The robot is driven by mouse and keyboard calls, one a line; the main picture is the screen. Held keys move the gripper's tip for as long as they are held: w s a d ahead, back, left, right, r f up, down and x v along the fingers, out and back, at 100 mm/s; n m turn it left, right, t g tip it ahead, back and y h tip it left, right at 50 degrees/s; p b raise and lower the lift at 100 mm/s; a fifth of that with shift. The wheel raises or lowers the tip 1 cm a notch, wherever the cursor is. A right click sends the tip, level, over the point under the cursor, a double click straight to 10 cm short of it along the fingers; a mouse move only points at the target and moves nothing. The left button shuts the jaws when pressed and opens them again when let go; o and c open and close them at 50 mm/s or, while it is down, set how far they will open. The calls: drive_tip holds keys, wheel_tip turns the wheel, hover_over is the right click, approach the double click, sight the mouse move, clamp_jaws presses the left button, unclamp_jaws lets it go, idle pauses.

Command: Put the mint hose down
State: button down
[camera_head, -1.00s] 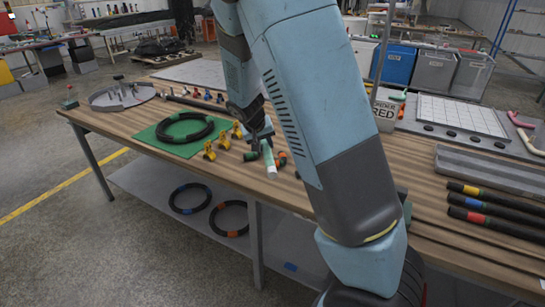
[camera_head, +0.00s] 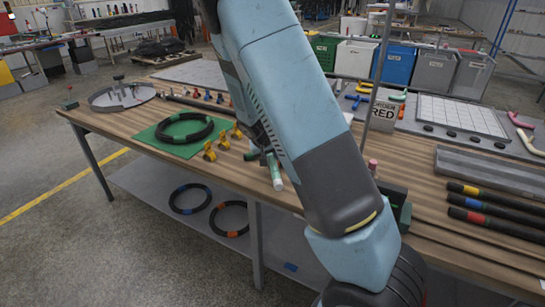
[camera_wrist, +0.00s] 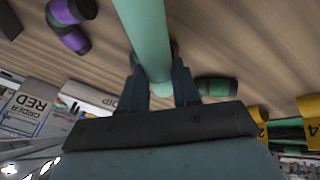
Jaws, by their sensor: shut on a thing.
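The mint hose (camera_head: 275,170) is a short pale green tube with a whitish lower end, seen over the front part of the wooden table (camera_head: 225,172). In the wrist view the mint hose (camera_wrist: 148,35) runs up from between the two fingers of my gripper (camera_wrist: 160,88), which is shut on it. Wooden table top lies behind it. I cannot tell whether the hose touches the table. My own arm hides most of the gripper in the head view. A short dark piece with a green band (camera_wrist: 216,87) lies just right of the hose in the wrist view.
Yellow holders (camera_head: 210,151) stand left of the hose. Beyond them a black ring hose (camera_head: 184,127) lies on a green mat (camera_head: 150,136). A purple-banded piece (camera_wrist: 70,25) lies left in the wrist view. An ORDER RED sign (camera_head: 384,113) and black banded hoses (camera_head: 490,205) are at right.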

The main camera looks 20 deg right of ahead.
drive_tip(key=shift+f, duration=0.45)
drive_tip(key=c, duration=0.8)
unclamp_jaws()
